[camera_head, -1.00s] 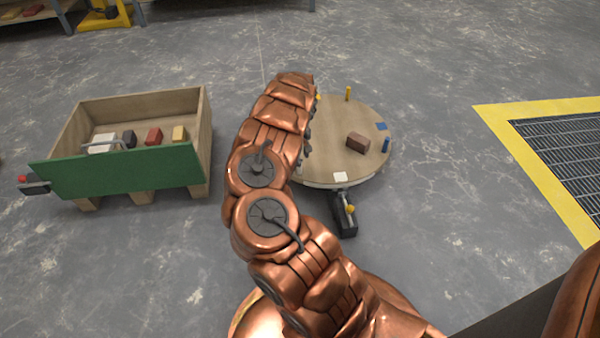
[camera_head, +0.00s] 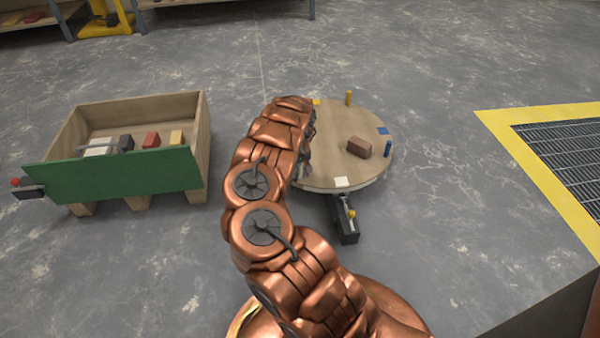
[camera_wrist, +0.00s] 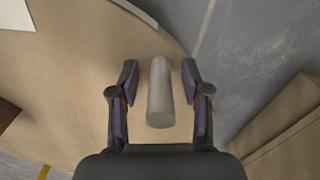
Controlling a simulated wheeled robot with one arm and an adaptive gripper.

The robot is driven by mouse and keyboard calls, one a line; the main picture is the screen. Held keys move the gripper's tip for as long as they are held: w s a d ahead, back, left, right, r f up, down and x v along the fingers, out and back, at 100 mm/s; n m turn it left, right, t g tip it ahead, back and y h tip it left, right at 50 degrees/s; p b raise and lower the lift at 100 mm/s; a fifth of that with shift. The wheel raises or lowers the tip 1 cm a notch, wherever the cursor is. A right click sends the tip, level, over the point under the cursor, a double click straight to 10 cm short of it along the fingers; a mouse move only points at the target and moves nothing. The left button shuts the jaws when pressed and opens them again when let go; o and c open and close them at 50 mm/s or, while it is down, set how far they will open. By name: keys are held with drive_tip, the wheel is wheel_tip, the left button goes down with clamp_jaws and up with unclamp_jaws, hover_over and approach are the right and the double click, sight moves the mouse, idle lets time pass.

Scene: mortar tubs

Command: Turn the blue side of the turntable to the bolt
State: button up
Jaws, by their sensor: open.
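The round wooden turntable (camera_head: 335,125) lies right of my arm in the head view. Its blue patch (camera_head: 382,131) and blue peg (camera_head: 388,148) are at the right rim. A white patch (camera_head: 341,182) is at the front rim, by the black bolt (camera_head: 346,222) with a yellow knob. A yellow peg (camera_head: 348,98) and yellow patch (camera_head: 316,101) are at the back. In the wrist view my gripper (camera_wrist: 160,85) is open, its fingers either side of a grey peg (camera_wrist: 160,95), with gaps visible. My arm hides the gripper and this peg in the head view.
A brown brick (camera_head: 359,147) lies on the turntable. A wooden bin (camera_head: 115,170) with a green front and several blocks stands at the left. A yellow-framed floor grate (camera_head: 575,150) is at the right. Bare floor lies between.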

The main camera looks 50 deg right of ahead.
clamp_jaws()
idle(0.4)
